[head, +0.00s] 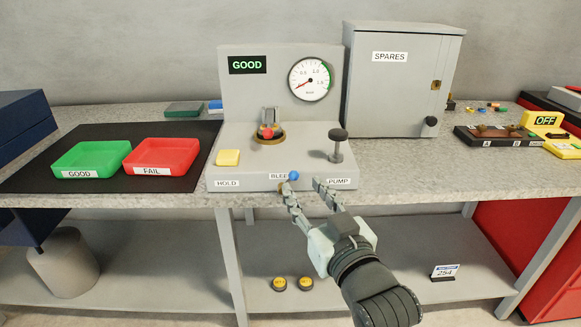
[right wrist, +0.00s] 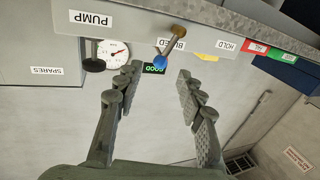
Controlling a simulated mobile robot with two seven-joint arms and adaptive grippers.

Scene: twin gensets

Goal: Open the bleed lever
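The bleed lever is a blue ball knob (head: 294,175) on the front of the grey test stand, by the BLEED label. My right gripper (head: 304,186) is open and empty at the stand's front edge. My left gripper is not in view.
The stand (head: 240,135) carries a gauge (head: 311,79) with its red needle low, a GOOD display (head: 247,65), a yellow HOLD block (head: 228,157) and a black PUMP knob (head: 338,135). Green (head: 92,157) and red (head: 161,156) trays lie left. A SPARES cabinet (head: 390,90) stands right.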

